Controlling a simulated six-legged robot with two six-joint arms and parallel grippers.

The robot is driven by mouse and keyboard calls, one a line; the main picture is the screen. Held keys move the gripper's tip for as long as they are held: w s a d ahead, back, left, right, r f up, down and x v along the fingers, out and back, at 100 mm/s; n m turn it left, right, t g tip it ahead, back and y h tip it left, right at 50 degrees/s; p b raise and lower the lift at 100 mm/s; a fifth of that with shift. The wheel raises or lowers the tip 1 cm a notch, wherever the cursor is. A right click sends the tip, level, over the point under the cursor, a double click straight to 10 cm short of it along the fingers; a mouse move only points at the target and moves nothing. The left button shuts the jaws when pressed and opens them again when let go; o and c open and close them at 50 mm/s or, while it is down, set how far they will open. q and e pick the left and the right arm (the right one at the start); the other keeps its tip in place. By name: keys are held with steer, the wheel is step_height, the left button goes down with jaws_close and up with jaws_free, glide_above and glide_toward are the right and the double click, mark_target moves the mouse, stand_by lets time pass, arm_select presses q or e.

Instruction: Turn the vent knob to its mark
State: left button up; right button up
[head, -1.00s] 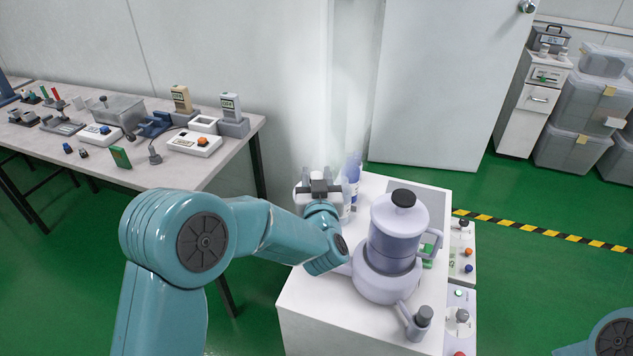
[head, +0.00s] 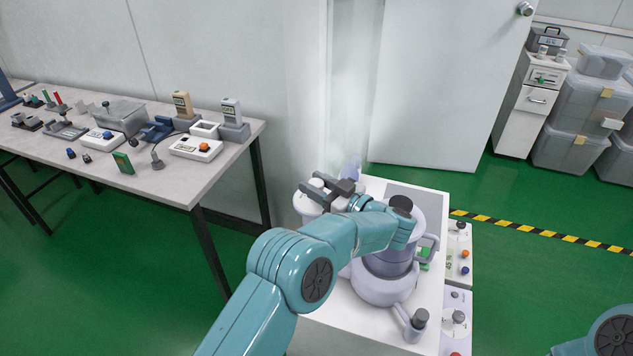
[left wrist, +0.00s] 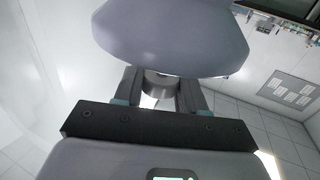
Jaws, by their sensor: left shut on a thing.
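My left gripper (head: 335,187) is at the back left of the white cabinet top (head: 352,312), beside the lavender vessel. In the left wrist view its fingers (left wrist: 159,88) close from both sides on a short grey round knob (left wrist: 158,84) under a pale lavender body (left wrist: 172,35). I take this as the vent knob; its mark does not show in either view. In the head view the gripper and forearm hide the knob. My right gripper is out of view; only part of my right arm shows at the bottom right.
The lavender vessel (head: 375,287) with a black top knob (head: 402,204) and a grey-capped side spout (head: 420,318) stands close to my forearm. A bluish bottle (head: 352,166) is behind the gripper. Control panels (head: 459,250) adjoin the cabinet's right. A table of testers (head: 185,178) stands left.

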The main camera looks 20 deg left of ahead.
mark_target(315, 182)
arm_select(q)
steer(key=shift+w+a+r+n+g+y, duration=0.15)
steer(key=shift+r+n+g+y, duration=0.15)
steer(key=shift+r+n+g, duration=0.25)
steer(key=o, duration=1)
steer(key=shift+f, duration=0.15)
steer(key=shift+s, duration=0.2)
steer(key=shift+w, duration=0.15)
step_height(315, 182, up, 20)
steer(key=p, duration=0.3)
steer(key=shift+p, duration=0.4)
steer(key=shift+o, duration=0.2)
